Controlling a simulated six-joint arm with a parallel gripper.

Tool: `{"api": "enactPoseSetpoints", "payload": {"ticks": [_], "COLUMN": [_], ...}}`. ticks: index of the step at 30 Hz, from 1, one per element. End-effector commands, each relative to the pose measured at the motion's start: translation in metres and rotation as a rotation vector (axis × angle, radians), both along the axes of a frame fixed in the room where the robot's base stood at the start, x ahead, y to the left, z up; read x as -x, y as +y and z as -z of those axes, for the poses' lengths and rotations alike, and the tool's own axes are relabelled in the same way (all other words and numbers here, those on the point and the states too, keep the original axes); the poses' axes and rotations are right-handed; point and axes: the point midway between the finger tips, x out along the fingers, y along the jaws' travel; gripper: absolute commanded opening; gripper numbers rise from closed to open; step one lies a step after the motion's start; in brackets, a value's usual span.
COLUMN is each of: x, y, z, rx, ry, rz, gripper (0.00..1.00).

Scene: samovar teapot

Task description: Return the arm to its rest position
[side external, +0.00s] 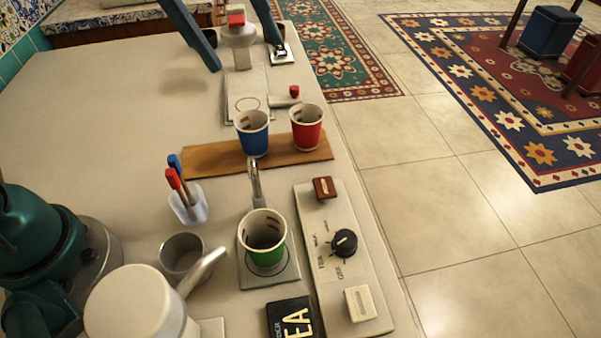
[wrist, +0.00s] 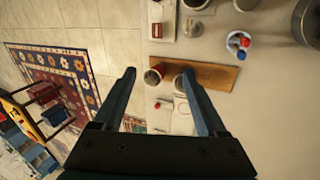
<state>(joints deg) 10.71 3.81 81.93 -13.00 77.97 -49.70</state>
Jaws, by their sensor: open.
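My gripper (side external: 245,57) is at the far end of the table in the side external view, with its two blue fingers spread wide and nothing held between them. In the wrist view my gripper (wrist: 158,72) also shows open fingers, raised above the table. A blue cup (side external: 253,137) and a red cup (side external: 306,130) stand upright on a wooden board (side external: 205,158). A green cup (side external: 265,246) stands upright on a square plate near the tap. The red cup (wrist: 152,78) shows between my fingertips in the wrist view, well below them.
A control panel (side external: 335,265) with a black knob lies along the table's right edge. A pen holder (side external: 190,208), a grey cup (side external: 182,256), a white pot (side external: 135,303), a black TEA box (side external: 290,318) and a green machine (side external: 40,240) stand nearer. The table's left half is mostly clear.

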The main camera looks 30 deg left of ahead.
Motion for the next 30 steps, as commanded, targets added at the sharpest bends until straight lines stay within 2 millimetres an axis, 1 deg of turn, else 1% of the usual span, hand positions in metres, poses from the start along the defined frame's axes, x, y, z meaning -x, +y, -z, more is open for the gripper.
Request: {"api": "enactPoseSetpoints", "payload": {"ticks": [1, 3, 5, 8, 11, 12, 15, 18, 21, 22, 24, 30], "x": [0.010, 0.023, 0.034, 0.053, 0.073, 0.081, 0.097, 0.108, 0.114, 0.114, 0.110, 0.109], "y": [0.011, 0.025, 0.036, 0.053, 0.069, 0.075, 0.086, 0.093, 0.097, 0.098, 0.099, 0.098], "z": [-0.004, -0.004, -0.002, 0.006, 0.021, 0.029, 0.051, 0.072, 0.091, 0.093, 0.090, 0.090], "rx": [-0.018, -0.051, -0.084, -0.148, -0.225, -0.259, -0.341, -0.412, -0.464, -0.477, -0.500, -0.507], "ry": [-0.041, -0.091, -0.131, -0.194, -0.253, -0.273, -0.307, -0.318, -0.304, -0.307, -0.331, -0.335], "rz": [0.008, 0.031, 0.054, 0.102, 0.165, 0.196, 0.286, 0.389, 0.503, 0.530, 0.568, 0.590], "gripper": [0.75, 0.75, 0.75, 0.75, 0.75, 0.75, 0.75, 0.75, 0.75, 0.75, 0.75, 0.75]}}
